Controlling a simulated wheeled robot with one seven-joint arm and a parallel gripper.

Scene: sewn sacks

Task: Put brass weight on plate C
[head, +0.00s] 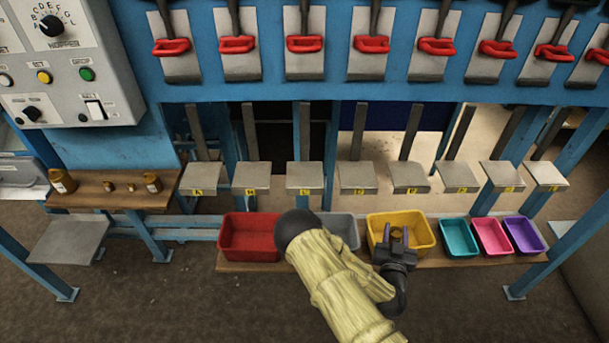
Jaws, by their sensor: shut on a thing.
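My gripper (396,236) is over the yellow bin (427,243) in the head view, its two fingers pointing away from me. It is shut on a small brass weight (397,234), of which only a bit shows between the fingers. Whether the weight touches the bin cannot be told. A row of grey plates with small yellow letter labels stands behind the bins. Plate C (305,176) looks to be the third from the left, though its letter is hard to read. Its top is bare, and it is to the left of and beyond my gripper.
A wooden shelf (92,196) at left holds several brass-coloured weights. A red bin (249,236), a grey bin (340,229), and teal (459,238), pink (491,237) and purple (525,236) bins line a low board. Red-handled levers (304,44) hang above the plates; blue posts flank the row.

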